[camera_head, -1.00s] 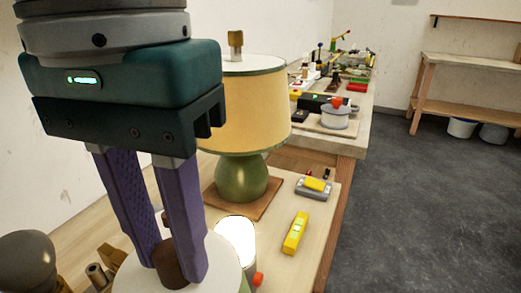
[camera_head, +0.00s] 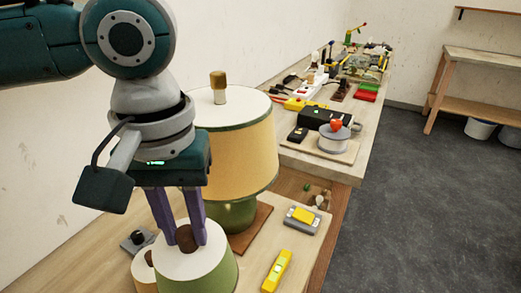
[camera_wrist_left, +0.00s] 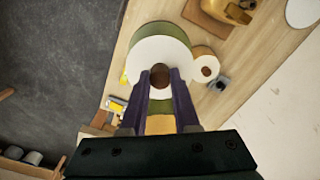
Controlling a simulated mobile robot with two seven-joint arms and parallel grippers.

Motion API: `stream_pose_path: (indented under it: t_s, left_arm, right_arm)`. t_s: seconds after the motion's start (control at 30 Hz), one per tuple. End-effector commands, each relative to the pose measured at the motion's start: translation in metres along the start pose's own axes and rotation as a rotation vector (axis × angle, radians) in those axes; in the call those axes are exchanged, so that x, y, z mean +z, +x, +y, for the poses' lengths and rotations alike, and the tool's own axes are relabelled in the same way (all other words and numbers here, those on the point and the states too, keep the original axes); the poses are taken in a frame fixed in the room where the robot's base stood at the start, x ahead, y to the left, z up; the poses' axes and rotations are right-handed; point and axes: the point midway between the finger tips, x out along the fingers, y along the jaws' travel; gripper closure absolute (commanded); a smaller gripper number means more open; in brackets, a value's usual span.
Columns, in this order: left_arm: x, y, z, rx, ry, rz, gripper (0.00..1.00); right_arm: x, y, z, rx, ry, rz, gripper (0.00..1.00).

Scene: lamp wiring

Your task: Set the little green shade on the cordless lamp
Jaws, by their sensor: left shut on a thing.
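My left gripper (camera_head: 176,215) is shut on the dark brown knob (camera_head: 186,238) on top of the little green shade (camera_head: 205,276). The shade has a white top and looks upright in the head view. Its white top and green side (camera_wrist_left: 176,28) also show in the wrist view, with the gripper's fingers (camera_wrist_left: 160,82) on either side of the knob. The cordless lamp and its glowing bulb are not visible. I cannot tell whether they are hidden under the shade, or whether the shade rests on anything. My right gripper is not in view.
A big lamp with a yellow shade (camera_head: 240,155) stands close behind the gripper. A smaller shade (camera_head: 146,274) with a brown knob is just left of the green one. A yellow level (camera_head: 277,271) and a grey box with a yellow top (camera_head: 302,217) lie to the right.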

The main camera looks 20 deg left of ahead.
Motion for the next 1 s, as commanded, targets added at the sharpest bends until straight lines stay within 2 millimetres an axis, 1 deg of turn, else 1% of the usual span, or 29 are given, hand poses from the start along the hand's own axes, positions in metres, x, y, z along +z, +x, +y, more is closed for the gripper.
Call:
stream_pose_path:
  t_s: [0.1, 0.17, 0.2, 0.57, 1.0]
  left_arm:
    - [0.001, -0.004, 0.000, -0.001, -0.001, -0.002, 1.00]
    - [0.001, -0.002, 0.000, -0.002, 0.000, -0.001, 1.00]
    - [0.001, 0.006, 0.000, -0.001, 0.001, -0.002, 1.00]
    - [0.001, 0.038, 0.000, -0.002, 0.000, -0.001, 1.00]
    - [0.001, 0.078, 0.000, 0.000, 0.000, -0.001, 1.00]
  right_arm:
    - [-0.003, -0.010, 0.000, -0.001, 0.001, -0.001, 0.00]
    - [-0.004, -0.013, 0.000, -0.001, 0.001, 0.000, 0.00]
    - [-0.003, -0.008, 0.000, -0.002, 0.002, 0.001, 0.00]
    - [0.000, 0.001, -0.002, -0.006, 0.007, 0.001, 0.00]
    - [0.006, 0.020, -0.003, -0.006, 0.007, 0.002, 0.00]
